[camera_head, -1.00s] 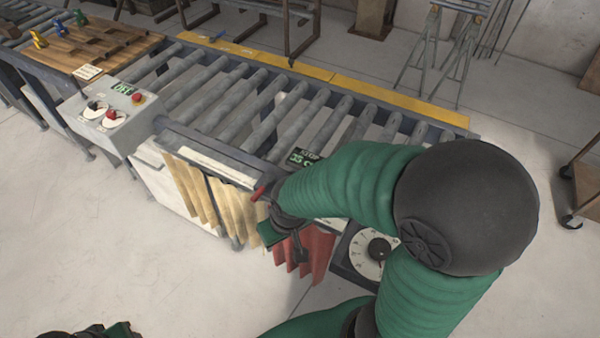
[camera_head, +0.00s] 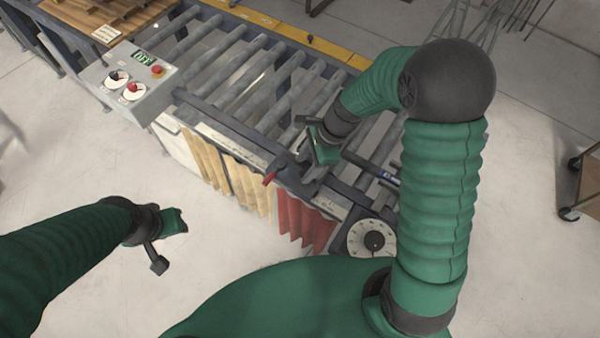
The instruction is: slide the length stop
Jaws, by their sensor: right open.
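The length stop (camera_head: 287,167) appears as a dark carriage on the conveyor's front rail, with a red lever (camera_head: 270,179) sticking out toward me. My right gripper (camera_head: 311,172) is open, pointing down right beside the stop, on its right side. Its fingers overlap part of the carriage in the picture, so I cannot tell whether they touch it. My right wrist hides part of the rollers and the stop behind it. My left gripper (camera_head: 166,242) hangs over bare floor at the left, well away from the conveyor; its jaw state is unclear.
A pale scale strip (camera_head: 232,140) runs along the front rail. A control box (camera_head: 128,85) stands at the left, a round dial (camera_head: 371,238) at the right. Yellow and red strip curtains (camera_head: 301,224) hang below the rail. A cart (camera_head: 582,180) stands far right.

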